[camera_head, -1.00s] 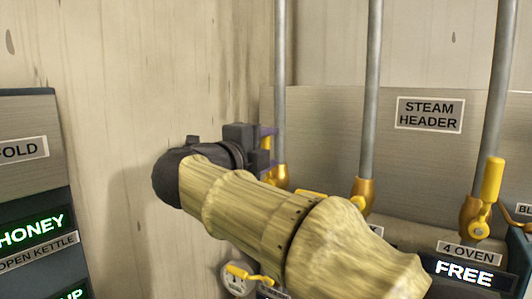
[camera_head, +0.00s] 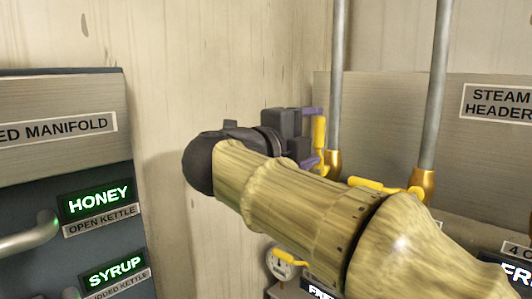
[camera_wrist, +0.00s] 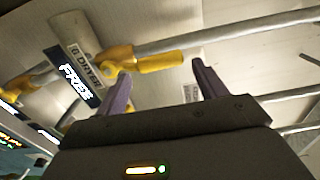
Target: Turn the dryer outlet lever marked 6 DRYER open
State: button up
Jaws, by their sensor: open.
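The 6 DRYER lever is a yellow handle (camera_wrist: 160,62) on a brass-yellow valve (camera_wrist: 118,55) in the wrist view. The 6 DRYER label (camera_wrist: 88,66) and a lit FREE sign (camera_wrist: 73,76) are beside it. In the head view the lever (camera_head: 319,132) stands upright beside a grey pipe. My gripper (camera_wrist: 163,78) is open, its two purple fingers apart, with the handle lying across the gap near their tips. In the head view my gripper (camera_head: 311,137) is at the lever. Whether a finger touches it, I cannot tell.
Another yellow lever (camera_head: 372,186) lies crosswise on the neighbouring pipe's valve. A small yellow-handled fitting (camera_head: 286,260) is below my arm. A manifold panel with HONEY (camera_head: 97,200) and SYRUP (camera_head: 117,272) signs stands left. The STEAM HEADER plate (camera_head: 497,103) is right.

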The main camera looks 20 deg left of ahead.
jog(key=b+v, duration=0.1)
jog(key=v, duration=1.2)
jog(key=shift+s, duration=0.15)
jog(key=shift+d, duration=0.1)
